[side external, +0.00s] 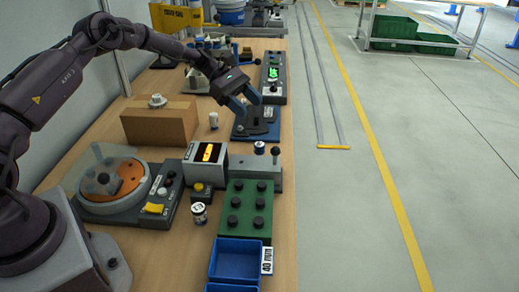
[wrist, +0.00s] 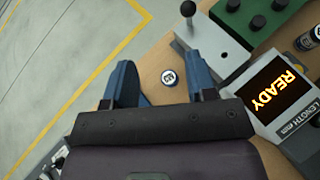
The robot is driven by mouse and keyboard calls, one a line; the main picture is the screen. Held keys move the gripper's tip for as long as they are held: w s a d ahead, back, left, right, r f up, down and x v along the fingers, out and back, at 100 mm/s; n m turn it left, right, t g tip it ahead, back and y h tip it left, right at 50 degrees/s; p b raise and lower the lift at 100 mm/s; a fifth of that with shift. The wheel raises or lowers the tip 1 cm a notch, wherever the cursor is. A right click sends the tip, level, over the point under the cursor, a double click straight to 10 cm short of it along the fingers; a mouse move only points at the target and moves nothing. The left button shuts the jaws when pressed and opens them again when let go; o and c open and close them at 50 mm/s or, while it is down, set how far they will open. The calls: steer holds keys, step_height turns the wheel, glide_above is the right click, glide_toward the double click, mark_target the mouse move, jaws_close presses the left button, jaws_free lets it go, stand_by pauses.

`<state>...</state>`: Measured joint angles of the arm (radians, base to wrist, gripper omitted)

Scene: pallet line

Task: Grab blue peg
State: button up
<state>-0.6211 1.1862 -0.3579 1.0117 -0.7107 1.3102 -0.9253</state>
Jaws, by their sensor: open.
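A small upright cylinder with a white label and a dark blue band (side external: 260,148) stands on the wooden table behind the grey lever block; it looks like the blue peg. In the wrist view the peg (wrist: 168,77) shows end-on, between my blue fingers in the picture. My gripper (side external: 247,103) is open and empty, in the air above and behind the peg; the fingers (wrist: 160,66) are apart and do not touch it. Two similar small cylinders stand elsewhere: one by the cardboard box (side external: 213,120), one left of the green block (side external: 198,213).
The grey block with a black-knobbed lever (side external: 275,158) is close to the peg. A display box (side external: 206,160) reads READY in the wrist view. A green knobbed block (side external: 247,210), blue bin (side external: 236,262), cardboard box (side external: 160,120) and orange turntable (side external: 115,182) crowd the table.

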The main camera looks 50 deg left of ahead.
step_height(320, 180, down, 4)
steer(key=a+n+t+h, duration=0.1)
steer(key=a+n, duration=0.1)
steer(key=a, duration=0.1)
glide_toward(264, 152)
steer(key=x, duration=0.3)
steer(key=shift+d+f, duration=0.1)
steer(key=shift+d, duration=0.05)
steer(key=shift+n, duration=0.3)
steer(key=x, duration=0.6)
steer(key=shift+w+d, duration=0.15)
steer(key=shift+d, duration=0.15)
steer(key=shift+c, duration=0.4)
steer(key=c, duration=0.7)
